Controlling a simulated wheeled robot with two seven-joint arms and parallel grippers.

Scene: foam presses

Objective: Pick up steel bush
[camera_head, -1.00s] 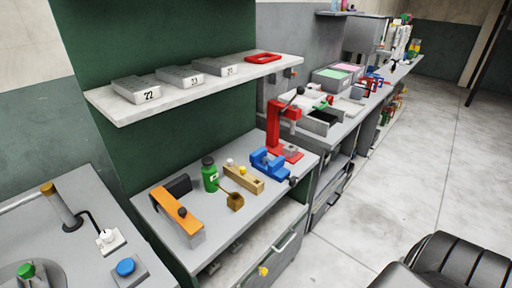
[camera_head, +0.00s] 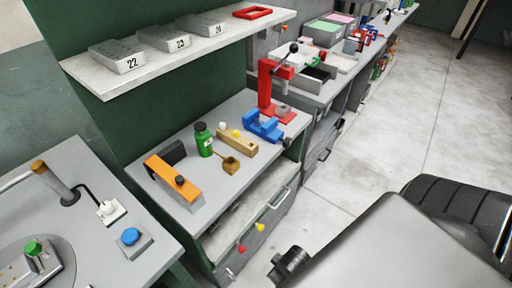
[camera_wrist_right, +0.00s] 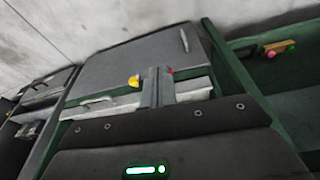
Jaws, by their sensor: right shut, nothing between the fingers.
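I cannot pick out a steel bush with certainty in either view. A small grey metal piece (camera_head: 282,110) sits on the base of the red press (camera_head: 266,88) on the bench, and I cannot tell whether it is a bush. My right gripper (camera_wrist_right: 158,86) shows in the right wrist view, with its two grey fingers shut together and empty, in front of the cabinet below the bench. In the head view the grey and black parts of my own arm fill the lower right. My left gripper is not in view.
The bench (camera_head: 217,192) holds a blue vise (camera_head: 262,127), wooden block (camera_head: 237,143), green bottle (camera_head: 203,140) and orange-topped fixture (camera_head: 173,182). A shelf (camera_head: 91,72) with numbered grey trays (camera_head: 117,56) overhangs it. A blue button (camera_head: 130,236) is at left. Floor (camera_head: 345,165) is clear at right.

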